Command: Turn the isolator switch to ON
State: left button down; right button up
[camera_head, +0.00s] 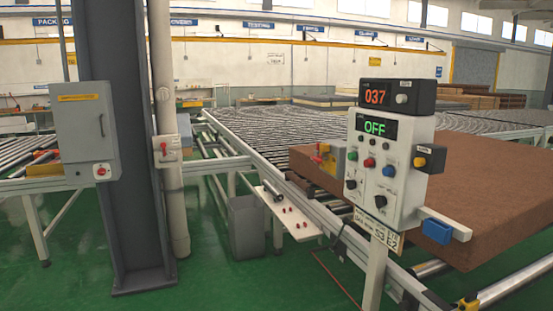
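A grey cabinet (84,122) with a yellow label is fixed to the dark steel column at left. A round red knob on a white plate (102,171) sits at its lower right corner. A small pale switch box with a red handle (164,148) is on the pipe beside the column. Which of these is the isolator switch is not clear, and their positions are too small to read. A white control panel (403,181) stands at right; its display (376,127) reads OFF in green. Neither of my grippers is in view.
A display box (396,96) reading 037 tops the panel. A brown mattress (480,200) lies on the roller conveyor (258,145) behind it. A grey bin (246,226) stands under a small white shelf (290,212). Green floor (215,285) is clear in front of the column.

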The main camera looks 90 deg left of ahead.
aim_at(319, 159)
jog(key=u, duration=2.55)
jog(key=i+j, duration=0.25)
jog(key=i+z, duration=0.05)
